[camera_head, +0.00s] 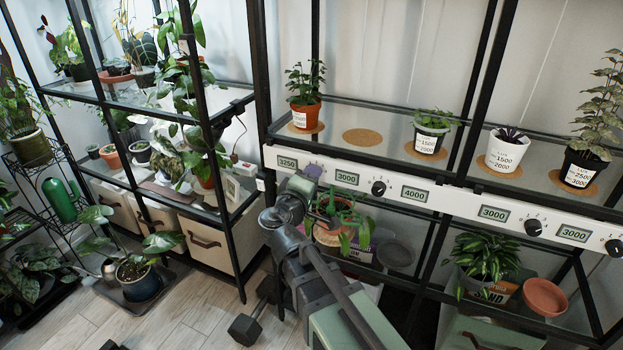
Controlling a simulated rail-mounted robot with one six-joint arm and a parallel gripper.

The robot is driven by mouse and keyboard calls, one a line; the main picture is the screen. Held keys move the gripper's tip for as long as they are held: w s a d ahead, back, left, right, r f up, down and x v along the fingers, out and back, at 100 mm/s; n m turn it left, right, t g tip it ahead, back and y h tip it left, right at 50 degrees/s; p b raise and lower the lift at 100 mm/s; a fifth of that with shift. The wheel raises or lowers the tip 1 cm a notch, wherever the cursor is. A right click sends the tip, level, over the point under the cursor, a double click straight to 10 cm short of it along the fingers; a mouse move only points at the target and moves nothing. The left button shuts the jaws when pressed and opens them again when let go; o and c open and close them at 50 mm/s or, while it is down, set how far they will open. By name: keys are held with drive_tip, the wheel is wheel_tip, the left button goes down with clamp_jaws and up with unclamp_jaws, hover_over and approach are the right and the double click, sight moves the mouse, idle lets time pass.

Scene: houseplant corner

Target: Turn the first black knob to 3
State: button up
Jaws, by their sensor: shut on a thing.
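A white control strip (446,200) runs along the front of the middle shelf. On it, a black knob (379,188) sits between displays reading 3000 (347,177) and 4000 (416,194); its pointer is too small to read. Further left, a lavender knob (314,170) is partly hidden by my gripper (304,181). My gripper is at the strip, shut on what looks like this lavender knob, left of and apart from the black knob. The jaws are small and partly hidden by the wrist.
More black knobs (533,228) (614,247) sit farther right on the strip. A potted plant (341,217) stands just below my gripper. Pots stand on cork mats above the strip. A dumbbell (244,328) lies on the floor. A plant rack (210,110) stands left.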

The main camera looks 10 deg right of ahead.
drive_tip(key=shift+m, duration=0.5)
drive_tip(key=o, duration=0.9)
drive_tip(key=shift+o, duration=0.2)
drive_tip(key=v, duration=1)
drive_tip(key=shift+s+a+b, duration=0.2)
drive_tip(key=shift+s+b, duration=0.1)
drive_tip(key=shift+s, duration=0.05)
